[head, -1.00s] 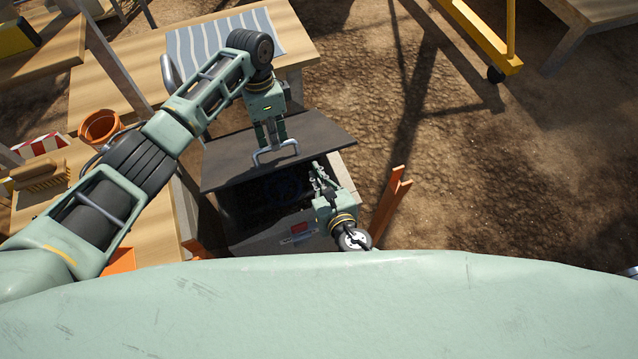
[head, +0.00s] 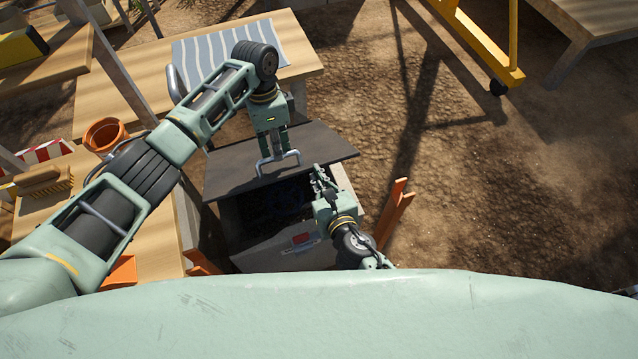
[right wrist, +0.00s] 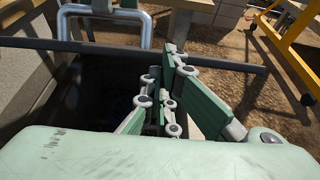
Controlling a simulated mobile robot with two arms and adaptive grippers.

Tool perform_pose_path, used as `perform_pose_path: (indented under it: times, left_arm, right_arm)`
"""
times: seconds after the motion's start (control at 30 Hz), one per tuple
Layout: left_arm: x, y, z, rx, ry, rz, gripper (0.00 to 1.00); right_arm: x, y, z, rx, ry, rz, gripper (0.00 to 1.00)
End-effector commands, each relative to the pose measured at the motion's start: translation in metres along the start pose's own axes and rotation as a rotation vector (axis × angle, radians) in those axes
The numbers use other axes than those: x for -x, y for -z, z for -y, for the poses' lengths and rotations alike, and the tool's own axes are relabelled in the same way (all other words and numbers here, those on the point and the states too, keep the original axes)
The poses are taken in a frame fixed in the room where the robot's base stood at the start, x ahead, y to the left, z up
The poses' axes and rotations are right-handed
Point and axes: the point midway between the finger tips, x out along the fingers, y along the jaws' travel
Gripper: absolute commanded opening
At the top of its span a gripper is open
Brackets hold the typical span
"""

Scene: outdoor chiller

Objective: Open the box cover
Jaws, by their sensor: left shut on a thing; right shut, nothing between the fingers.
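The box (head: 262,250) stands open at the front, with a dark interior showing. Its dark flat cover (head: 325,147) sits raised and shifted toward the far side. My left gripper (head: 277,155) is shut on the cover's metal handle (head: 292,155), from above. My right gripper (head: 318,172) is shut and empty over the box's right side, close to the cover's near edge. In the right wrist view the right fingers (right wrist: 167,75) are together in front of the cover's edge (right wrist: 215,60), and the handle (right wrist: 85,12) shows at upper left. Whether the fingers touch the cover I cannot tell.
A wooden table with a striped cloth (head: 200,52) stands behind the box. A clay pot (head: 105,135) and a brush (head: 45,181) are at left. Orange boards (head: 396,212) stand right of the box. A yellow wheeled frame (head: 480,50) is at upper right; open ground lies between.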

Motion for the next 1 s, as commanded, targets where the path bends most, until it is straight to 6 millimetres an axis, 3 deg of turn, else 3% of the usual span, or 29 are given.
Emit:
perform_pose_path:
  times: [0.03, 0.17, 0.2, 0.4, 1.0]
  left_arm:
    - [-0.0006, -0.0059, 0.0123, 0.016, 0.034, 0.002, 0.0]
    - [-0.0005, -0.0059, 0.0123, 0.016, 0.034, 0.002, 0.0]
    - [-0.0005, -0.0057, 0.0122, 0.016, 0.034, 0.001, 0.14]
    - [-0.0014, -0.0053, 0.0109, 0.013, 0.032, 0.003, 0.3]
    - [0.0045, -0.0014, 0.0075, 0.005, 0.027, -0.002, 0.3]
  right_arm:
    - [-0.0005, 0.0013, 0.0, 0.0, 0.0, 0.0, 0.0]
    - [-0.0005, 0.0013, -0.0001, 0.0, 0.0, 0.0, 0.0]
    - [-0.0005, 0.0013, -0.0001, 0.0, 0.0, 0.0, 0.0]
    - [-0.0008, 0.0014, -0.0004, 0.0, -0.001, 0.0, 0.0]
    - [-0.0019, -0.0007, -0.0024, -0.003, -0.005, 0.003, 0.0]
